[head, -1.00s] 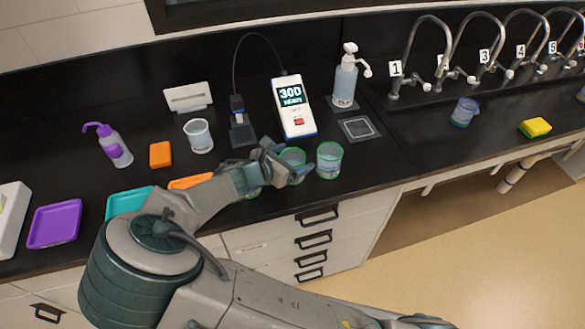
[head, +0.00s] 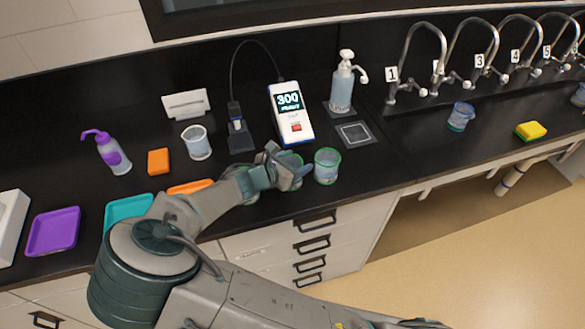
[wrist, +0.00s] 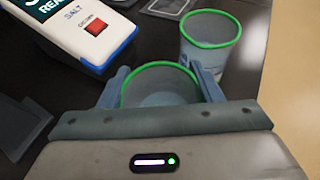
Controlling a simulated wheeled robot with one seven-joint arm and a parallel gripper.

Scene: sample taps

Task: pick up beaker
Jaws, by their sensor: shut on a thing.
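Several green-rimmed clear beakers stand near the front edge of the counter in the head view. My gripper (head: 283,173) is shut on one of them, the held beaker (wrist: 160,86), which sits between the two fingers in the wrist view. In the head view the held beaker (head: 291,160) is partly hidden by my gripper. I cannot tell whether its base touches the counter. A second green-rimmed beaker (head: 327,166) stands upright just to the right, apart from my gripper; it also shows in the wrist view (wrist: 209,45). Another at the left is mostly hidden by my arm.
The white meter (head: 291,114) reading 300 stands behind my gripper, close to it in the wrist view. A pump bottle (head: 342,88) and a dark square pad (head: 353,134) are behind right. A white-rimmed cup (head: 196,143) stands left.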

